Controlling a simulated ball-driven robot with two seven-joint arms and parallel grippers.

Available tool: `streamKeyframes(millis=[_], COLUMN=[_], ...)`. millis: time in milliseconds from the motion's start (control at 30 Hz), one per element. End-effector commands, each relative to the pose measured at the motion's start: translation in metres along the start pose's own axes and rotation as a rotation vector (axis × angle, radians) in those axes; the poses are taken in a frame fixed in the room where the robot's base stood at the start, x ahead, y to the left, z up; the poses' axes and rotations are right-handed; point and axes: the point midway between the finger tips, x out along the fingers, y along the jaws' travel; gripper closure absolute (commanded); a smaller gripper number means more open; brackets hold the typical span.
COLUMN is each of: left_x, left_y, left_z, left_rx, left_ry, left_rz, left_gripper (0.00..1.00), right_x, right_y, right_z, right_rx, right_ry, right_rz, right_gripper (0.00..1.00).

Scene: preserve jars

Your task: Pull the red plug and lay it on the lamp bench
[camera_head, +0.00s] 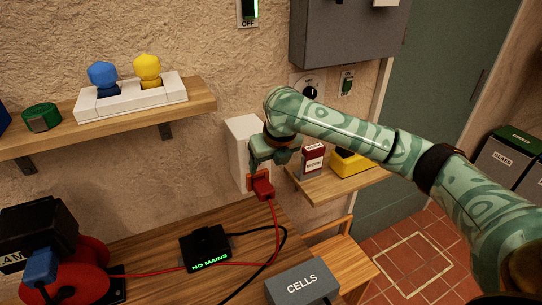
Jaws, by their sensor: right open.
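The red plug (263,190) is at the lower front of a white upright box (242,132) on the wall, and a red cable hangs from it. My right gripper (260,168) is open and points down just above the plug. Whether its fingers touch the plug is hard to tell. A wooden bench top (150,245) lies below the plug in front; I cannot tell for sure that it is the lamp bench. My left gripper is not in view.
A black unit reading NO MAINS (206,250), a red reel (88,262) and a grey CELLS box (302,283) crowd the bench. A small side shelf (345,186) holds boxes.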

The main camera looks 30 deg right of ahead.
Motion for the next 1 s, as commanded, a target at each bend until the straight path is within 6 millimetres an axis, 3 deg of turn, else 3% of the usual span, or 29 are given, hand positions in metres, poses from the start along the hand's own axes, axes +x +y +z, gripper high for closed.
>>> streamKeyframes(millis=[33, 200, 433, 600, 900, 1000], left_x=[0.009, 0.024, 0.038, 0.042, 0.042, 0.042], left_y=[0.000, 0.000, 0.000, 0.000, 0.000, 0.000], left_z=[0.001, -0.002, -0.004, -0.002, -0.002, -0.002], left_rx=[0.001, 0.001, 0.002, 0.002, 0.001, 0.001], left_ry=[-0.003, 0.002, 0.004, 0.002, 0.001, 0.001], left_rz=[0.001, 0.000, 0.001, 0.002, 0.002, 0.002], left_gripper=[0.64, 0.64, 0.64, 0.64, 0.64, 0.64], right_x=[0.018, 0.058, 0.097, 0.109, 0.110, 0.110], right_y=[0.001, 0.001, 0.001, 0.001, 0.001, 0.001], right_z=[-0.003, -0.003, -0.002, -0.001, 0.000, 0.000], right_rx=[0.001, 0.002, 0.002, 0.002, 0.001, 0.001], right_ry=[0.006, 0.004, 0.001, -0.001, -0.002, -0.002], right_rz=[0.002, 0.001, 0.002, 0.001, 0.002, 0.002], right_gripper=[0.31, 0.31, 0.31, 0.31, 0.31, 0.56])
